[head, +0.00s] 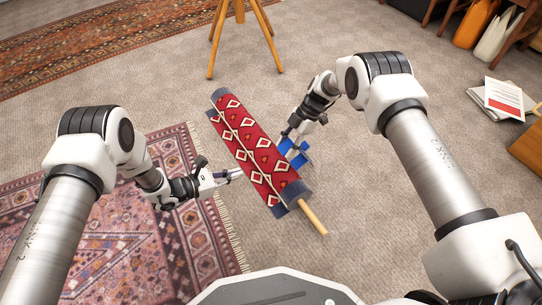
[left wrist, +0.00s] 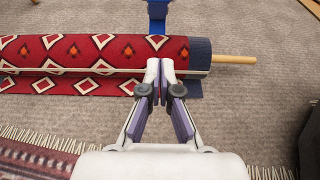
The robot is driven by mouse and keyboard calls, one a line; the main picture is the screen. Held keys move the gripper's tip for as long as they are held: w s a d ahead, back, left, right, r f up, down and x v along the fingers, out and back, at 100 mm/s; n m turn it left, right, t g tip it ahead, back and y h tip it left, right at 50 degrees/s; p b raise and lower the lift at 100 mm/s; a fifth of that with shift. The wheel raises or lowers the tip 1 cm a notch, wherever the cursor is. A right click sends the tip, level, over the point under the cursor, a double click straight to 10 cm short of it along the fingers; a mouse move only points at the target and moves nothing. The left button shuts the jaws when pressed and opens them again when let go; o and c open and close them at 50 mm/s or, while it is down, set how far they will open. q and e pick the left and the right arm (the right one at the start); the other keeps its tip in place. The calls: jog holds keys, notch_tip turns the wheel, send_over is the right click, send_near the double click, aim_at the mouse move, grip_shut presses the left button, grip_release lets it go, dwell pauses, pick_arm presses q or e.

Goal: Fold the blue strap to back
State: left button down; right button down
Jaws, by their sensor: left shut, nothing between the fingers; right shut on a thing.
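The blue strap (head: 299,160) shows at the right side of a rolled red rug (head: 247,140) with white diamond patterns, and at the top of the left wrist view (left wrist: 157,14). The rest of the strap, if it runs under the roll, is hidden. My right gripper (head: 287,134) is shut at the strap, right of the roll; its fingertips are small in the head view. My left gripper (head: 238,174) is shut and empty at the roll's left side. In the left wrist view its fingertips (left wrist: 160,70) meet in front of the roll (left wrist: 60,55).
A wooden pole (head: 313,217) sticks out of the roll's near end. A patterned rug (head: 110,235) lies at the left. A wooden tripod (head: 240,35) stands beyond the roll. Papers (head: 503,98) lie at the right. Carpet around the roll's near end is clear.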

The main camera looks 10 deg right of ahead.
jog(key=shift+r, duration=0.1)
pick_arm(q)
jog(key=w+d, duration=0.4)
jog(key=d, duration=0.8)
jog(key=shift+w+f, duration=0.35)
jog(key=shift+f, duration=0.05)
jog(key=shift+d, duration=0.1)
